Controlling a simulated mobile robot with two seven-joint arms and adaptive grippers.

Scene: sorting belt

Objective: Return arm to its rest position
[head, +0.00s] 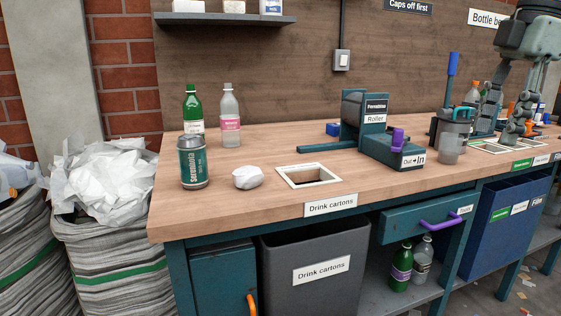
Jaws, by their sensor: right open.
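My right gripper (497,134) is at the far right of the head view, on an arm that comes in from the upper right. It is open, with its fingers pointing down over the right part of the wooden workbench (262,205). I see nothing between the fingers. Whether the fingertips touch anything on the bench, I cannot tell. My left gripper is not in view.
A green can (193,167), a green bottle (193,110), a clear bottle (229,132) and a white crumpled lump (247,177) are at bench left.

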